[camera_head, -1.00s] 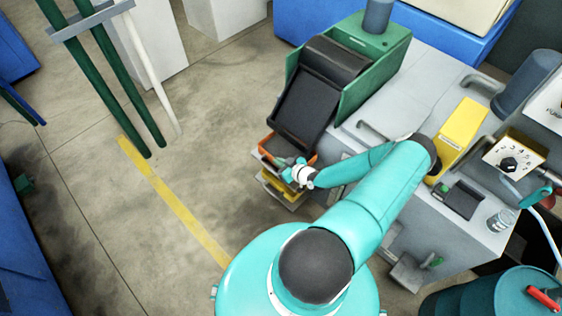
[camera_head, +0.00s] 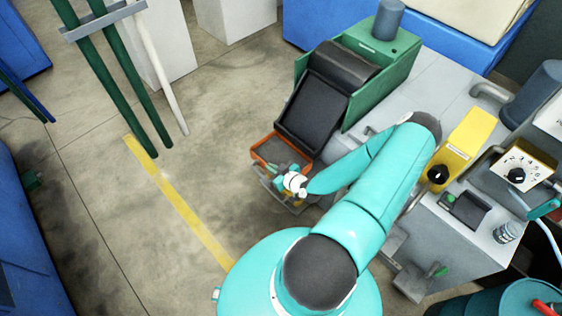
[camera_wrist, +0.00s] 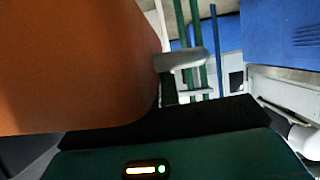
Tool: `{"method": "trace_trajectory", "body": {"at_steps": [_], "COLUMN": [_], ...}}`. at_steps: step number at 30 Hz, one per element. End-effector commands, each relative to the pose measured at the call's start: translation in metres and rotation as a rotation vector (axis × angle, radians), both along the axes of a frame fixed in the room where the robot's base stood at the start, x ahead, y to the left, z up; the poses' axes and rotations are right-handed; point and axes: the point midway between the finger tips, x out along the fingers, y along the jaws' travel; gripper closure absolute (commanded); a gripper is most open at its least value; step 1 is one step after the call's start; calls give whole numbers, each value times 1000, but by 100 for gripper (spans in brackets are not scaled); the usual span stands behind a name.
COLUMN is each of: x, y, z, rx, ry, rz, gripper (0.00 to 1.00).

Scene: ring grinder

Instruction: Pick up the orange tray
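The orange tray (camera_head: 256,153), with a dark grey inside, is at the foot of the black chute in the head view, in front of the grinder. My gripper (camera_head: 289,178) is at its near edge and appears shut on that edge; the fingertips are small and partly hidden by the wrist. In the wrist view the orange tray (camera_wrist: 75,65) fills the upper left, very close to the camera, with a grey finger (camera_wrist: 182,60) against its right edge. The second finger is hidden there.
The black chute (camera_head: 312,108) and green housing (camera_head: 385,65) stand just behind the tray. A grey stand (camera_head: 270,185) shows below it. The grey machine cabinet (camera_head: 440,95) lies to the right. Open concrete floor (camera_head: 215,115) lies to the left, with green posts (camera_head: 125,85) beyond.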

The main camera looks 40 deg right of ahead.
Motion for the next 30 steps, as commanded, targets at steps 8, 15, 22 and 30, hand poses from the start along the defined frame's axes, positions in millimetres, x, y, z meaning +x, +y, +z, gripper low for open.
{"method": "trace_trajectory", "body": {"at_steps": [8, 15, 22, 30], "x": [-1, -2, -3, -1], "y": [74, 112, 124, 124], "z": [1, 1, 1, 3], "rx": [1, -1, -3, -5], "ry": [-2, -4, -4, -5], "rz": [5, 4, 0, 4], "gripper": [100, 100, 100, 100]}}
